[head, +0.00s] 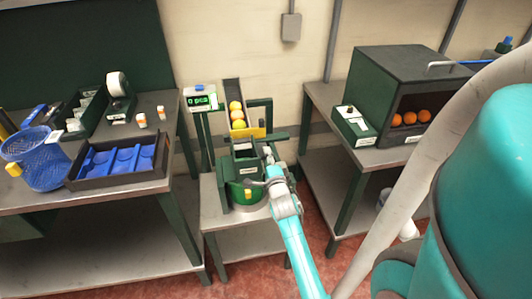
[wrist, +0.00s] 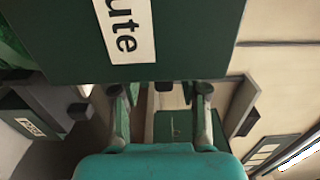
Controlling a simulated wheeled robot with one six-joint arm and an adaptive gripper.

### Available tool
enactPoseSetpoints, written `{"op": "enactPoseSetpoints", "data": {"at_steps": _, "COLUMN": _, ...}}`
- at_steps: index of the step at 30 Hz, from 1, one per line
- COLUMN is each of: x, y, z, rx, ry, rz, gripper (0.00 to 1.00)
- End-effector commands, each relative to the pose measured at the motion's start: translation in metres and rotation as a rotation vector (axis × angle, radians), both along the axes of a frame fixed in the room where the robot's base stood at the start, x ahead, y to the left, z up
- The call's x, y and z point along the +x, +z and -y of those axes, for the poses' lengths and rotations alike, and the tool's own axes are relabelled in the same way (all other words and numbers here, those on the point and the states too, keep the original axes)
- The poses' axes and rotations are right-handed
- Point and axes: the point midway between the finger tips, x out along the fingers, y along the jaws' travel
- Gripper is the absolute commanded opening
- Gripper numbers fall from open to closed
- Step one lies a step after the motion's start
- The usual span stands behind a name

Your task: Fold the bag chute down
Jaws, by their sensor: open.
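The bag chute (wrist: 200,40) is a dark green panel across the top of the wrist view, with a white label cut off to "ute". In the head view, a green unit (head: 239,188) with a small white label stands on a low grey stand; the chute's exact tilt is hard to tell there. My gripper (head: 272,182) is at the right front side of this unit. In the wrist view my gripper (wrist: 162,95) is open, its two fingers apart below the panel's lower edge, with nothing held between them. Whether the fingers touch the panel cannot be told.
A sloped feeder (head: 233,92) with several yellow-orange fruits rises behind the unit, beside a green display (head: 201,101). A left bench holds a blue-lined tray (head: 165,175) and a blue basket (head: 62,178). A right bench holds a dark cabinet (head: 400,65) with oranges.

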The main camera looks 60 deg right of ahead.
Motion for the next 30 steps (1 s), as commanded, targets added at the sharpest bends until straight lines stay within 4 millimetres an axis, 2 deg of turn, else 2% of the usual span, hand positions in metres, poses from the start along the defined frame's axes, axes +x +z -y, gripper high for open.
{"op": "enactPoseSetpoints", "data": {"at_steps": 6, "x": -0.026, "y": -0.001, "z": -0.033, "rx": 0.001, "ry": 0.0, "rz": -0.002, "gripper": 0.44}}
{"op": "enactPoseSetpoints", "data": {"at_steps": 13, "x": -0.045, "y": -0.001, "z": -0.058, "rx": 0.002, "ry": 0.0, "rz": -0.001, "gripper": 0.44}}
{"op": "enactPoseSetpoints", "data": {"at_steps": 19, "x": -0.052, "y": -0.001, "z": -0.067, "rx": 0.002, "ry": -0.001, "rz": -0.001, "gripper": 0.44}}
{"op": "enactPoseSetpoints", "data": {"at_steps": 30, "x": -0.053, "y": 0.0, "z": -0.068, "rx": 0.001, "ry": 0.0, "rz": -0.001, "gripper": 0.44}}
